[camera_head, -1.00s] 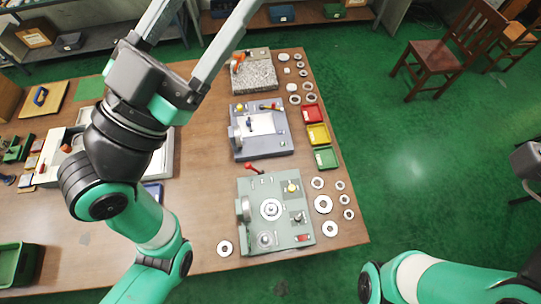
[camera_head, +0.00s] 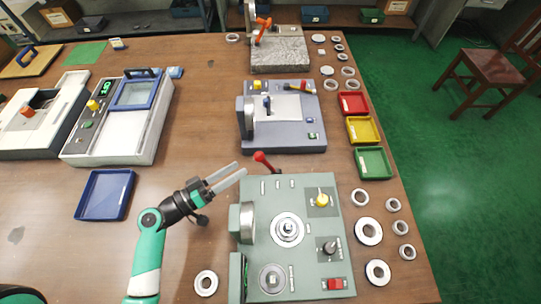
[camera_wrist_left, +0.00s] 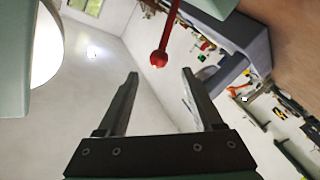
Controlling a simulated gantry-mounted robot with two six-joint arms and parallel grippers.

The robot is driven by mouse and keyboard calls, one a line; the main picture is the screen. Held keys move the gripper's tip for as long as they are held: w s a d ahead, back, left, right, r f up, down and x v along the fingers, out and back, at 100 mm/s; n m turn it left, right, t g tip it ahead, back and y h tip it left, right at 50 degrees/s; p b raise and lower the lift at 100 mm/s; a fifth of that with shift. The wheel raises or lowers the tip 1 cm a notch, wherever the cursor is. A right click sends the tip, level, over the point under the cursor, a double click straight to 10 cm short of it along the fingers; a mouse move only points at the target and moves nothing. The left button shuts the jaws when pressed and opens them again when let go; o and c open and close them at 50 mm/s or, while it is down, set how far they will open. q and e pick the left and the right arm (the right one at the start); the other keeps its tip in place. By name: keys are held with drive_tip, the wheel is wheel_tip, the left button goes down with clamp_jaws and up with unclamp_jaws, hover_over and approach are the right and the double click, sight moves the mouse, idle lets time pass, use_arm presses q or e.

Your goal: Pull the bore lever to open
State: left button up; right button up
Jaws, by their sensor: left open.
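The green-grey machine (camera_head: 322,264) stands at the table's front right. A red-knobbed lever (camera_head: 264,160) rises from its back left corner. I take this for the bore lever, though no label is readable. My left gripper (camera_head: 239,169) is open and empty, its fingers pointing right towards the lever, just left of it. In the left wrist view the red ball (camera_wrist_left: 159,58) with its red rod shows beyond the gap between the open fingertips (camera_wrist_left: 160,74), not clearly between them. My right gripper is out of view.
The machine also carries a yellow knob (camera_head: 322,201), a black lever (camera_head: 329,247) and a red switch (camera_head: 335,284). A blue-grey machine (camera_head: 290,133) stands behind it. A blue tray (camera_head: 85,206) lies left. Loose rings (camera_head: 369,232) lie right. Bare table surrounds my left forearm.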

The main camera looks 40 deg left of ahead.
sight(263, 154)
use_arm(q)
drive_tip(key=w, duration=0.3)
drive_tip(key=w+d, duration=0.1)
drive_tip(key=w, duration=0.3)
drive_tip(key=w+d+b, duration=0.1)
drive_tip(key=w, duration=0.3)
drive_tip(key=shift+w, duration=0.25)
drive_tip(key=shift+c, duration=0.3)
clamp_jaws()
drive_tip(key=shift+r, duration=0.1)
idle(0.5)
